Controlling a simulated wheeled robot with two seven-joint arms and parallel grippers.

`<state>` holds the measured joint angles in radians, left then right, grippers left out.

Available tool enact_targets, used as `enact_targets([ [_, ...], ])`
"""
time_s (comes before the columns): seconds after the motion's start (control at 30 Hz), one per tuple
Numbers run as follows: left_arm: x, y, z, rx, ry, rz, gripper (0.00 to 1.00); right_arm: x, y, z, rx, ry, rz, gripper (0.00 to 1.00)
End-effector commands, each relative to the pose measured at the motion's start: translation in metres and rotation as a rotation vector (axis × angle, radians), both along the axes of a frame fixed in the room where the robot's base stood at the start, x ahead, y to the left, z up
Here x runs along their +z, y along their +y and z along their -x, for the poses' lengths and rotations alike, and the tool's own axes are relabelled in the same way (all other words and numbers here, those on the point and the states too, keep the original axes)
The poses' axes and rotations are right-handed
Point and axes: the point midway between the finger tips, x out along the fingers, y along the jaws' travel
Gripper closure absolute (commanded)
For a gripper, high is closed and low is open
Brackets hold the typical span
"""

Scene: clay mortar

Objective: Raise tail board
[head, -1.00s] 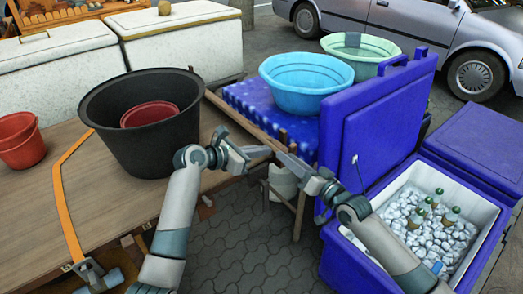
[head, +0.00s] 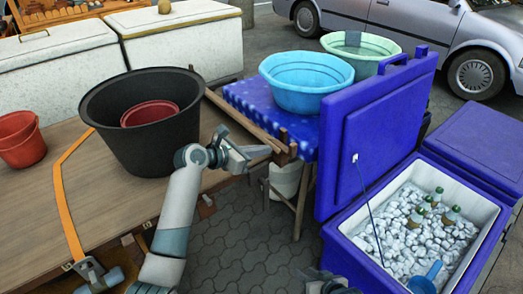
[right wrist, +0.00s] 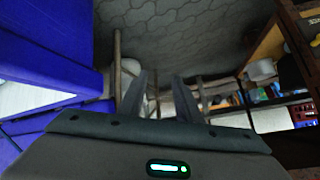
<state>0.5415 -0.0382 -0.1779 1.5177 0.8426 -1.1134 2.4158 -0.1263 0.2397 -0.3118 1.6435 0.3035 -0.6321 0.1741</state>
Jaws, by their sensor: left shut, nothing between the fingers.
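The wooden flatbed (head: 45,185) fills the left of the head view, with a narrow wooden rail (head: 240,122) along its far side. I cannot clearly pick out the tail board; any part hanging below the bed's edge is hidden or too dark to tell. My left gripper (head: 266,151) is shut and empty, its tips close to the rail's near end; I cannot tell whether they touch. My right gripper is low, with only a part of it at the bottom edge of the head view. In the right wrist view its fingers (right wrist: 164,76) are apart with nothing between them.
A black tub (head: 140,145) and an orange strap (head: 62,200) are on the bed. A blue cooler of ice and bottles (head: 340,240) with raised lid (head: 380,130) stands right. Blue basin (head: 305,100) sits behind. Paving (head: 240,240) between is open.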

Motion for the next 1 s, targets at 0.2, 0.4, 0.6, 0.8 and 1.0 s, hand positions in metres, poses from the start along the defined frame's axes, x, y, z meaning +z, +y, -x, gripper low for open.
enact_targets([
  [0.2, 0.000, -0.002, 0.001, -0.003, 0.001, 0.001, 1.00, -0.092, -0.028, 0.129, 0.014, 0.255, 0.180, 0.69],
  [0.4, 0.000, -0.002, 0.001, -0.003, 0.001, 0.001, 1.00, -0.134, -0.049, 0.221, 0.040, 0.428, 0.291, 0.69],
  [0.6, 0.000, -0.001, 0.000, -0.002, 0.000, 0.001, 1.00, -0.147, -0.058, 0.261, 0.055, 0.501, 0.335, 0.69],
  [0.8, 0.000, -0.001, 0.000, -0.001, 0.000, 0.001, 1.00, -0.148, -0.059, 0.265, 0.057, 0.508, 0.340, 0.69],
  [1.0, 0.001, -0.001, 0.000, -0.001, 0.000, 0.001, 1.00, -0.148, -0.059, 0.264, 0.057, 0.508, 0.339, 0.69],
])
